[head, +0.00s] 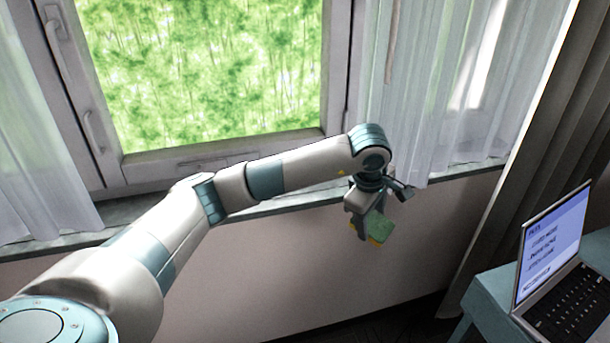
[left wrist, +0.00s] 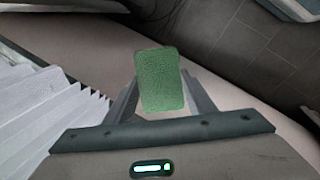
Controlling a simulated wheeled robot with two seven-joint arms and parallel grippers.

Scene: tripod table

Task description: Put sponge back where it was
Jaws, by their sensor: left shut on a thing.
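The sponge (head: 379,230) has a green face and a yellow side. My left gripper (head: 368,224) is shut on it and holds it in the air, in front of the wall below the window sill in the head view. In the left wrist view the green face of the sponge (left wrist: 160,80) shows between the two fingers of my left gripper (left wrist: 160,95). My right gripper is in neither view.
The window sill (head: 268,206) runs behind my left arm. Sheer curtains (head: 440,90) hang by the window and reach the sill. A blue-green table (head: 492,292) with an open laptop (head: 552,250) stands at the lower right. The floor below the sponge looks clear.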

